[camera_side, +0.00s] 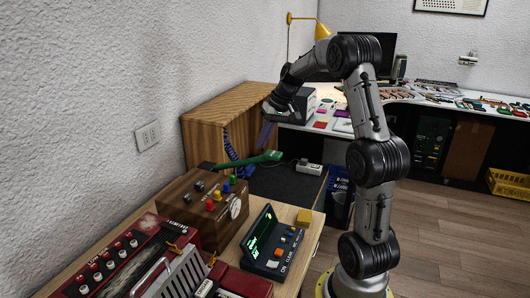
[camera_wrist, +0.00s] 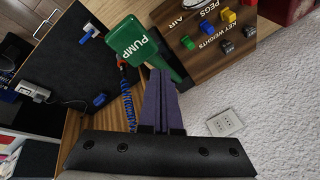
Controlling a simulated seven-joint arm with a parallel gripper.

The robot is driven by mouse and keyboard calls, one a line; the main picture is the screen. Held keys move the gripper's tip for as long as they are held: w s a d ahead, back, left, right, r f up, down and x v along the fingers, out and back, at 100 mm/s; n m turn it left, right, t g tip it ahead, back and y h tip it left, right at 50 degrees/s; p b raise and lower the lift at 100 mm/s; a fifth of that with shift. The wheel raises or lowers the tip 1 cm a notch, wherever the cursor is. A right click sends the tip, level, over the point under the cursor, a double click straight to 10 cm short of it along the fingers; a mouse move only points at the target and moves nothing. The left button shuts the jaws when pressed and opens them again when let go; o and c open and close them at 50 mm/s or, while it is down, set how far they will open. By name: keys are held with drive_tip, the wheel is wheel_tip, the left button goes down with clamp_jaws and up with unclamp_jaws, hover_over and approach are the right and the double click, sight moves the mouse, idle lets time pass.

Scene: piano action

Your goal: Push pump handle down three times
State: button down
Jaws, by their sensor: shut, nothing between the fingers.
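The green pump handle (camera_side: 262,158) sticks out from the wooden box (camera_side: 172,209) in the side view, its paddle end out over the gap beyond the box. In the wrist view the paddle (camera_wrist: 130,42) shows the word PUMP, and its narrower arm runs right and down toward the box. My gripper (camera_side: 265,138) is shut and empty, with its purple fingers pointing down above the handle. A small gap shows between fingertips and handle in the side view. In the wrist view the fingertips (camera_wrist: 160,72) overlap the lower edge of the handle; contact cannot be told.
The box carries colored knobs (camera_side: 218,199) labelled PEGS and KEY WEIGHTS. A display console (camera_side: 272,243) and a red accordion (camera_side: 185,272) share the wooden table. A wooden cabinet (camera_side: 205,125) and the wall stand close on the left. A blue coiled cord (camera_wrist: 128,105) hangs near the handle.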

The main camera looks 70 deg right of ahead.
idle(0.3)
drive_tip(key=r, duration=0.1)
drive_tip(key=w+r, duration=0.1)
drive_tip(key=r, duration=0.1)
drive_tip(key=w+r, duration=0.1)
drive_tip(key=shift+r, duration=0.35)
drive_tip(key=shift+w, duration=0.1)
idle(0.6)
